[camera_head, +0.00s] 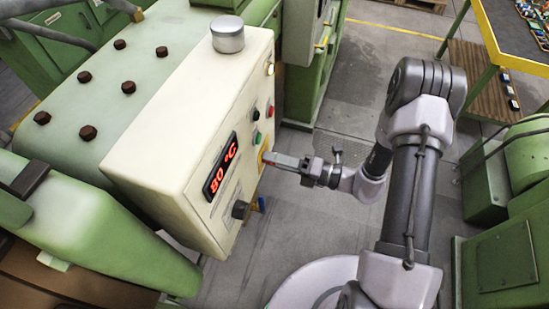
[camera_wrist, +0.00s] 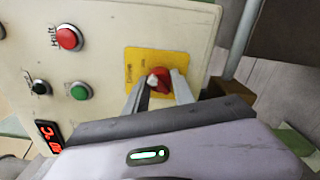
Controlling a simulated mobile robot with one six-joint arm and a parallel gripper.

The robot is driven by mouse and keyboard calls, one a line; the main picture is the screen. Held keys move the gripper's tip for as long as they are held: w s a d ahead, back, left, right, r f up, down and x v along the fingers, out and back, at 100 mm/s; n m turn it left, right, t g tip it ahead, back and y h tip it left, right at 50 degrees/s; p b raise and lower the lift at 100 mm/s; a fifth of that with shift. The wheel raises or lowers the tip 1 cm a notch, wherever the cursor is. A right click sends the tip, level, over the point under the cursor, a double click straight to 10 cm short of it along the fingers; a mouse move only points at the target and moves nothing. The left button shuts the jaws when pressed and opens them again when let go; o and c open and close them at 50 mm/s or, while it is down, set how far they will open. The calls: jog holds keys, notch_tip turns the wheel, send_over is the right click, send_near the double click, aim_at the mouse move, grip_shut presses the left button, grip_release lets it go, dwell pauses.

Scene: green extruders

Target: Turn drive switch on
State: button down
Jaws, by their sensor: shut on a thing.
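The drive switch is a red rotary knob with a white mark on a yellow plate (camera_wrist: 140,62), on the cream control panel (camera_head: 215,100). In the wrist view the red knob (camera_wrist: 160,77) sits between my gripper's two fingers, which are shut on it. In the head view my gripper (camera_head: 272,158) reaches the panel's right side at the yellow plate, and the fingers hide most of the knob. The plate's small lettering is too blurred to read, so the knob's setting cannot be told.
A red button (camera_wrist: 68,38), a green button (camera_wrist: 80,92) and a black switch (camera_wrist: 40,88) are beside the plate. A red display (camera_head: 221,166) reads about 80 °C. Green machines (camera_head: 85,230) stand left and right. The grey floor (camera_head: 345,235) around my arm is clear.

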jog(key=c, duration=1.1)
grip_release()
jog(key=shift+o, duration=0.2)
jog(key=v, duration=1.7)
jog(key=shift+d+p, duration=0.2)
jog(key=shift+p, duration=0.15)
jog(key=shift+r, duration=0.1)
